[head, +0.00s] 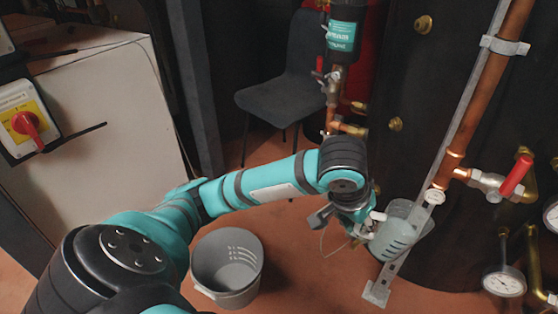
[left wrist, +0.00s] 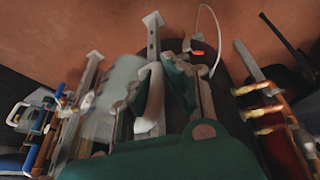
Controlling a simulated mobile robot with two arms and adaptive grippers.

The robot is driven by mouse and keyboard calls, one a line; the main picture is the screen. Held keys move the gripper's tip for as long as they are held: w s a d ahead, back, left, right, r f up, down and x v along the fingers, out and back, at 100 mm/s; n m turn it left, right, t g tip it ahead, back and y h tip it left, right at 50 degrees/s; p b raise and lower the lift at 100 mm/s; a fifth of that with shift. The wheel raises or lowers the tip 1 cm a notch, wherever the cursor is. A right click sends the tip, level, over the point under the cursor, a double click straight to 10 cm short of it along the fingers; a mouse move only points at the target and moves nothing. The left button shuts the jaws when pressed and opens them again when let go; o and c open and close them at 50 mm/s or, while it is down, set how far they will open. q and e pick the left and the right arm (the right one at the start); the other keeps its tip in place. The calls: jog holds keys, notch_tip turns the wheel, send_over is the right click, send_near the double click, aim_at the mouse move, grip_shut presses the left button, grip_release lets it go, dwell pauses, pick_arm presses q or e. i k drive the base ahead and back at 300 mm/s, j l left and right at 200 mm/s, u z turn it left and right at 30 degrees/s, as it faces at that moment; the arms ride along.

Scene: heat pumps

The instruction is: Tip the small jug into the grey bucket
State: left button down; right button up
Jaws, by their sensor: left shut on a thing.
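The small jug (head: 393,238) is a pale translucent vessel at the right of centre in the head view. In the left wrist view a blurred pale shape, seemingly the jug (left wrist: 120,78), shows by the fingers of the left gripper (left wrist: 160,88). The grey bucket (head: 252,285) stands on the floor, left of and apart from the jug, open at the top. My right gripper is not in view.
Copper pipes with a red-handled valve (head: 515,176) and a gauge (head: 504,282) stand right of the jug, before a dark tank (head: 420,90). A dark chair (head: 290,95) is behind. A white cabinet (head: 95,120) stands left. Reddish floor (head: 300,270) lies open between bucket and jug.

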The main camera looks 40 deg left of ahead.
aim_at(227, 263)
jog(key=u, duration=1.3)
jog(key=l+u, duration=0.6)
jog(key=l, duration=0.15)
jog(key=k+l, duration=0.15)
jog(key=k, duration=0.2)
jog(key=k+l, duration=0.15)
jog(key=k, duration=0.25)
jog(key=k+l, duration=0.15)
jog(key=k, duration=0.2)
